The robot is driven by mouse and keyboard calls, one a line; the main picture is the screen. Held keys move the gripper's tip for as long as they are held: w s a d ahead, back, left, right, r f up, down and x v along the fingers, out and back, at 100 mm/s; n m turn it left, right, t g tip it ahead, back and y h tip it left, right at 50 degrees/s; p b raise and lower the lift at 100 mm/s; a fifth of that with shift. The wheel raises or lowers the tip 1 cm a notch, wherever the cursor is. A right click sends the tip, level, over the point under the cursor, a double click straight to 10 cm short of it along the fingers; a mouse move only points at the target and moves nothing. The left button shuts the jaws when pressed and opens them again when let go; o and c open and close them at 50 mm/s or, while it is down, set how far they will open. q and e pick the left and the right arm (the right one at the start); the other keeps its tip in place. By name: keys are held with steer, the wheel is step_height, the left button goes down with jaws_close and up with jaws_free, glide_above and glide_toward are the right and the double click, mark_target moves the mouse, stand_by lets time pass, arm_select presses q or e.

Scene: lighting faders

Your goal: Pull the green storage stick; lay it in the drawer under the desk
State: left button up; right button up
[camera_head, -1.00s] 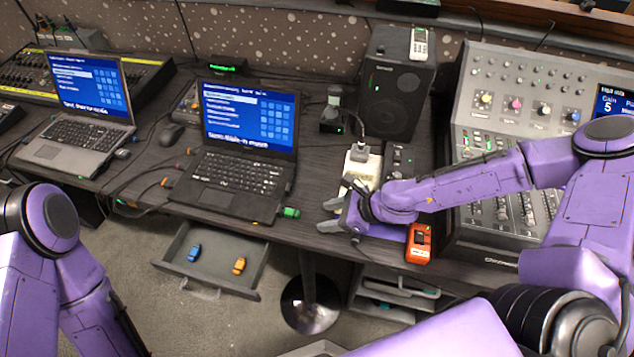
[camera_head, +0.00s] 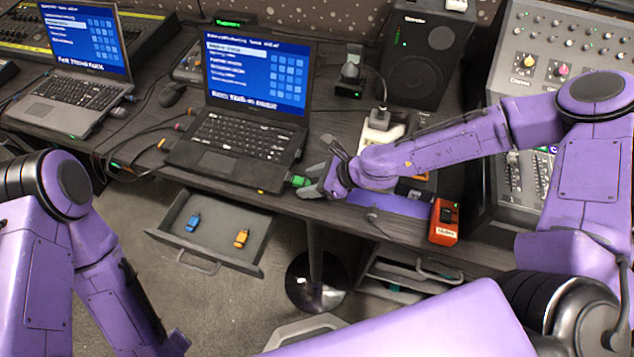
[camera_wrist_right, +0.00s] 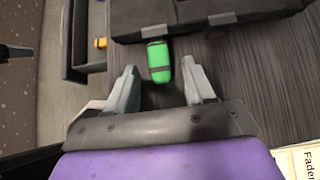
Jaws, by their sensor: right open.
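The green storage stick (camera_head: 300,181) sticks out of the right side of the black laptop (camera_head: 240,140). In the right wrist view the green stick (camera_wrist_right: 159,62) lies between the fingertips of my right gripper (camera_wrist_right: 161,78), with a gap on both sides. In the head view my right gripper (camera_head: 320,170) is open beside the laptop, close to the stick. The drawer (camera_head: 258,262) under the desk is pulled open. A blue stick (camera_head: 193,223) and an orange stick (camera_head: 241,238) lie in it. My left arm is at the lower left; its gripper is out of frame.
An orange box (camera_head: 444,222) stands at the desk's front edge, right of my right gripper. A white power strip (camera_head: 380,132), a speaker (camera_head: 418,60) and a mixing console (camera_head: 515,125) are behind and to the right. Another laptop (camera_head: 75,95) and cables are left. The drawer has bare floor space.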

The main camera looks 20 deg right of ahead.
steer(key=shift+r, duration=0.1)
steer(key=shift+w, duration=0.1)
jaws_close()
steer(key=shift+s+d+p, duration=0.5)
steer(key=shift+s+d, duration=0.15)
steer(key=shift+d, duration=0.3)
steer(key=shift+s+d+p, duration=0.45)
steer(key=shift+s+d, duration=0.2)
steer(key=shift+d, duration=0.25)
